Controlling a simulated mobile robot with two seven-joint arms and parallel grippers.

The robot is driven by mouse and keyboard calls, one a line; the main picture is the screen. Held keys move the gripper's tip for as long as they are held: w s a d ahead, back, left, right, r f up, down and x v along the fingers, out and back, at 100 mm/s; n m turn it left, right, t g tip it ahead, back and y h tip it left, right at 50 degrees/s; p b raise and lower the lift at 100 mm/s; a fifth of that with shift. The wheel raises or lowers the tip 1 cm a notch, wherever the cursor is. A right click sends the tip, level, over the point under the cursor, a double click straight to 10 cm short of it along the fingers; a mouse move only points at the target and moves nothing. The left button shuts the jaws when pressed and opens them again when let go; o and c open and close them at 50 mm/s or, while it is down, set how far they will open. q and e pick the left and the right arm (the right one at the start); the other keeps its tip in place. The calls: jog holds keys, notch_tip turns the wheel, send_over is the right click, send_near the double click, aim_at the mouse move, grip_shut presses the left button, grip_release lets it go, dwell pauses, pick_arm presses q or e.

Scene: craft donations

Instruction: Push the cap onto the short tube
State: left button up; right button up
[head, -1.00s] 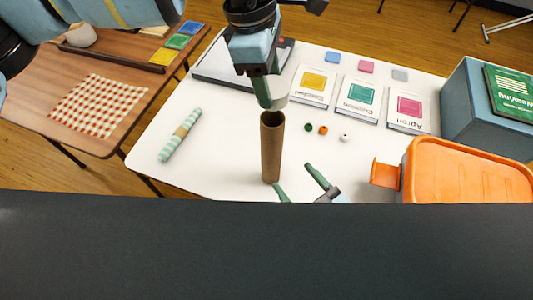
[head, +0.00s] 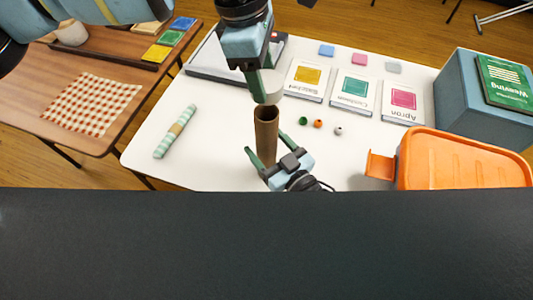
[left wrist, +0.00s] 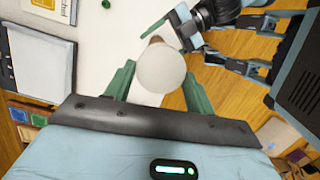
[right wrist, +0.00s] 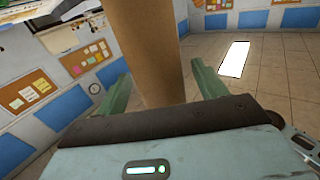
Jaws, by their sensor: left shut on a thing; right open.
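The short tube (head: 266,140) is a brown cardboard cylinder standing upright on the white table, its top end open. My left gripper (head: 264,92) is shut on a white round cap (head: 274,84), held just above the tube's mouth. In the left wrist view the cap (left wrist: 162,68) sits between the green fingers and hides most of the tube. My right gripper (head: 271,160) is open low at the tube, one finger on each side. In the right wrist view the tube (right wrist: 150,50) rises between the open fingers, with gaps beside it.
Green, orange and white beads (head: 318,124) lie right of the tube. Behind are booklets (head: 352,92). An orange bin (head: 465,160) and blue box (head: 480,95) stand right. A striped roll (head: 175,132) lies left. The white table between roll and tube is clear.

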jog(key=shift+x, duration=1.1)
jog(key=c, duration=1.4)
pick_arm(q)
jog(key=shift+f, duration=2.5)
pick_arm(e)
jog(key=shift+c, duration=0.3)
